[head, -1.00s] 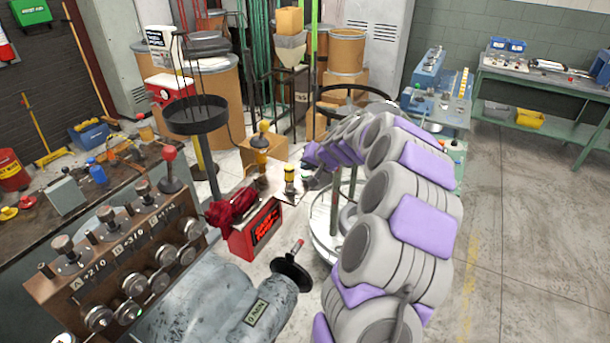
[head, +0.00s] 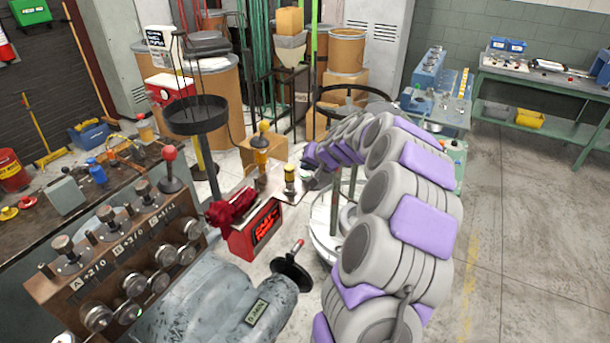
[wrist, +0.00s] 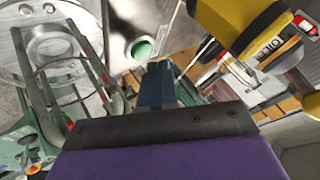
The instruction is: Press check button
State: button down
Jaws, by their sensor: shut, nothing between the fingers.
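My gripper (wrist: 157,72) is shut and empty, its blue-grey fingers pointing away from the wrist. In the head view, its end (head: 309,166) is small, at the far end of my grey and purple arm. A green round, button-like disc (wrist: 141,49) sits in a pale metal plate (wrist: 120,22) just beyond the fingertips in the wrist view. I cannot tell whether it is the check button or whether the fingers touch it. A yellow and black device (wrist: 240,30) is right of the fingers; a yellow-topped part (head: 290,174) stands beside the gripper in the head view.
A round metal stand (wrist: 60,45) with upright posts is left of the fingers. A green panel with coloured knobs (wrist: 33,155) is at lower left. A red box (head: 254,230) and a brown gauge panel (head: 120,262) stand left of my arm. Open floor (head: 530,240) lies right.

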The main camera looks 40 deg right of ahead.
aim_at(307, 176)
jog(key=shift+f, duration=0.1)
jog(key=shift+f, duration=0.25)
jog(key=shift+f+b, duration=0.4)
dwell(1.1)
jog(key=shift+r, duration=0.15)
jog(key=shift+r+p, duration=0.5)
jog(key=shift+r, duration=0.2)
jog(key=shift+r+p, duration=1.5)
jog(key=shift+r, duration=1.05)
jog(key=shift+f, duration=0.1)
